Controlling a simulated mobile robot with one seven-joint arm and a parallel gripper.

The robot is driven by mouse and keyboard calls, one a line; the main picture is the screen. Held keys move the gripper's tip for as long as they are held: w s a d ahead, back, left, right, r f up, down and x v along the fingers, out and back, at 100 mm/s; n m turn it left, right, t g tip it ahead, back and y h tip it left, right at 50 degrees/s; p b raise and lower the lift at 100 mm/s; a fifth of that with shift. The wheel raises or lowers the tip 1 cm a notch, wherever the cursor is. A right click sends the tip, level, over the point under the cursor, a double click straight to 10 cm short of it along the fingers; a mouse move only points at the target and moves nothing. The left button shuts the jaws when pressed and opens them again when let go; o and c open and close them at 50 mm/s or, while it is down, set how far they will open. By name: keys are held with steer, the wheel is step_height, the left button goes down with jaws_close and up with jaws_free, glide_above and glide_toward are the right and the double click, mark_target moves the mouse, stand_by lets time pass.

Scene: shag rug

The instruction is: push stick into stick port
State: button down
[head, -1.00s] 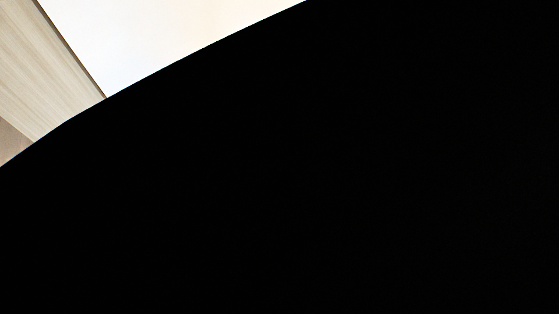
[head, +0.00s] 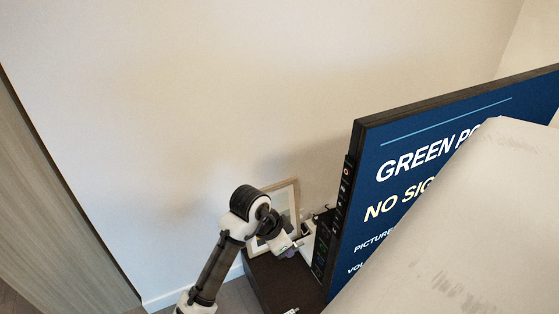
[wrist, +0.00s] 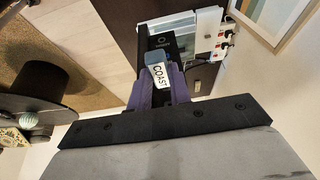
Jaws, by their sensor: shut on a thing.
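The stick (wrist: 158,76), with a dark grey-blue end and a white label reading "COAST", sits between the purple fingers of my gripper (wrist: 160,92) in the wrist view. My gripper (head: 289,247) is shut on it. In the head view, the gripper is close to the left edge of a large screen (head: 401,150) reading "GREEN PO…" and "NO SIG…". A dark side panel (head: 337,212) with small marked controls or sockets runs down that edge. The stick is too small to make out in the head view. I cannot tell which opening is the stick port.
A dark cabinet (head: 279,284) stands below the gripper, with a framed picture (head: 292,195) against the wall behind. A large pale surface (head: 470,240) covers the screen's lower right. A black round object (wrist: 38,88) is at left.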

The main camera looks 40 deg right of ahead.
mark_target(299, 245)
steer(key=shift+a, duration=0.1)
stand_by(0.3)
steer(key=shift+s+d+r+p, duration=0.1)
steer(key=shift+s+d+p, duration=0.15)
steer(key=shift+d, duration=0.3)
steer(key=shift+s+d+f+p, duration=0.1)
steer(key=shift+d+p, duration=0.2)
steer(key=shift+d, duration=0.25)
steer(key=shift+s+d+r+p, duration=0.1)
steer(key=shift+s+d+p, duration=0.15)
steer(key=shift+d, duration=0.3)
steer(key=shift+s+d+p, duration=0.25)
steer(key=shift+d+p, duration=0.15)
steer(key=shift+d, duration=0.7)
steer(key=shift+p, duration=0.4)
steer(key=shift+s+d+p, duration=0.25)
steer(key=shift+d+p, duration=0.15)
steer(key=shift+d, duration=0.4)
steer(key=shift+s+d+p, duration=0.25)
steer(key=shift+d+p, duration=0.1)
steer(key=shift+d, duration=0.4)
steer(key=c, duration=1.2)
jaws_free()
